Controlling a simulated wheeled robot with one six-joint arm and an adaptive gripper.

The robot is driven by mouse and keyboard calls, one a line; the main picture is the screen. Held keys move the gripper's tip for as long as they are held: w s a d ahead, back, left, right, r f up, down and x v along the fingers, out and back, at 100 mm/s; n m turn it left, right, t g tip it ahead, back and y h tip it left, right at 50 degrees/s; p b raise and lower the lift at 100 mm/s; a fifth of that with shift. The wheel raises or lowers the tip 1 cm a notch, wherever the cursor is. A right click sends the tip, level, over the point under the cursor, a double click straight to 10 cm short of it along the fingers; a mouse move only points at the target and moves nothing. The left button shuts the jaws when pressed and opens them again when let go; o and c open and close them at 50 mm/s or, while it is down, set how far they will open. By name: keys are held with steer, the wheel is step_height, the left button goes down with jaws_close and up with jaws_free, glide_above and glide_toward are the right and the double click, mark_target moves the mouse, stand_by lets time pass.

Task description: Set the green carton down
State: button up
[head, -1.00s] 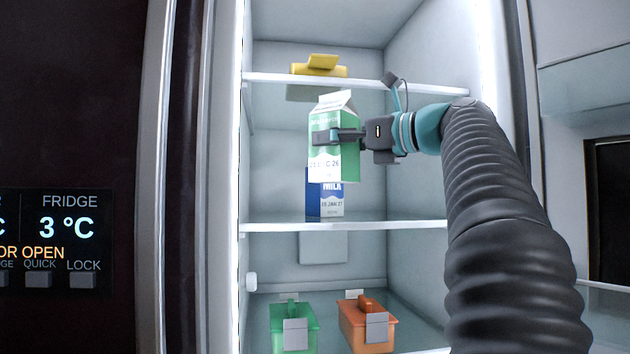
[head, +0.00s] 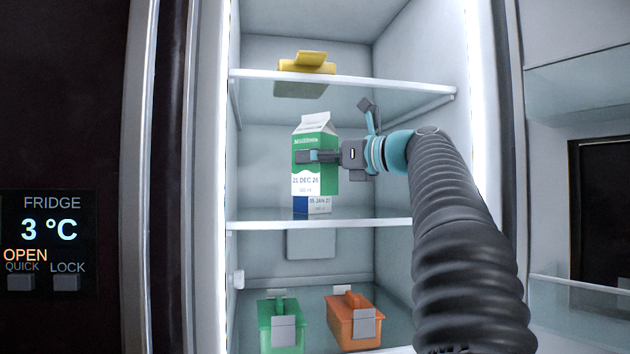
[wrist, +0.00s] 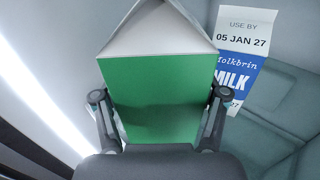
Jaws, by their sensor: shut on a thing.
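The green carton (head: 316,147) has a white gabled top and a white label reading 21 DEC 26. My gripper (head: 322,157) is shut on its sides and holds it nearly upright in the fridge, in front of the blue milk carton. The green carton also fills the middle of the wrist view (wrist: 160,95), between the two fingers (wrist: 158,112). In the head view its base appears above the front edge of the middle shelf (head: 350,222). The blue milk carton (head: 319,204) stands on that shelf, mostly hidden; its label shows 05 JAN 27 in the wrist view (wrist: 233,80).
A yellow item (head: 306,64) lies on the upper glass shelf (head: 400,86), above the carton. A green bin (head: 266,318) and an orange bin (head: 342,320) sit below. The middle shelf looks clear to the right of the cartons, beneath my arm.

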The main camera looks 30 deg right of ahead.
mark_target(317, 179)
step_height(317, 179, down, 3)
steer(key=shift+f+b, duration=0.15)
steer(key=shift+b, duration=0.5)
steer(key=shift+w+f, duration=0.15)
steer(key=shift+f, duration=0.2)
steer(key=shift+f, duration=0.1)
steer(key=o, duration=1.7)
steer(key=shift+f, duration=0.1)
steer(key=shift+o, duration=0.2)
steer(key=shift+d, duration=0.1)
steer(key=v, duration=1.2)
